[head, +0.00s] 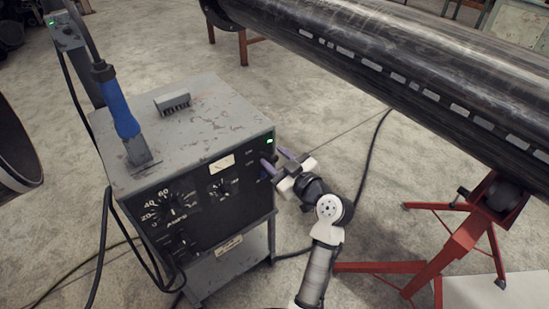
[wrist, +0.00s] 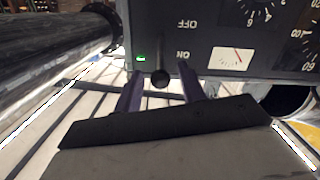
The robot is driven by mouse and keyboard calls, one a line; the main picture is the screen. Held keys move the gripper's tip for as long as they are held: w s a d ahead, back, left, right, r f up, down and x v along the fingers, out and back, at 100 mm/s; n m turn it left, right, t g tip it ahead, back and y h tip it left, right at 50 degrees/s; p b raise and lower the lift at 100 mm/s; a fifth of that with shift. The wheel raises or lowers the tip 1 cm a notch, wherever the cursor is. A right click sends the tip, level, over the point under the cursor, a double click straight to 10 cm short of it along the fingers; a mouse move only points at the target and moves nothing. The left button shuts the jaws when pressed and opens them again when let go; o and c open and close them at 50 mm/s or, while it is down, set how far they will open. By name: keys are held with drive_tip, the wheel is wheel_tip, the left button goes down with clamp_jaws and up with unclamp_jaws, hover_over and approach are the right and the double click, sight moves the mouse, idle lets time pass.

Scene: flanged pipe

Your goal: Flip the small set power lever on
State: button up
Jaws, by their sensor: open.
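The small set (head: 200,170) is a scuffed grey box with a black dial panel. Its power lever shows in the wrist view as a dark round knob (wrist: 160,77), beside the ON mark; that view is upside down, with OFF on the far side of ON. A green lamp (wrist: 141,58) is lit near the lever, and the lamp also shows in the head view (head: 269,141). My gripper (head: 274,160) is open at the panel's right side. In the wrist view its purple fingers (wrist: 161,82) stand either side of the knob; I cannot tell whether they touch it.
A large dark pipe (head: 420,65) on a red stand (head: 460,245) runs across the right. Cables trail over the concrete floor.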

drive_tip(key=b+v, duration=0.3)
drive_tip(key=v, duration=1)
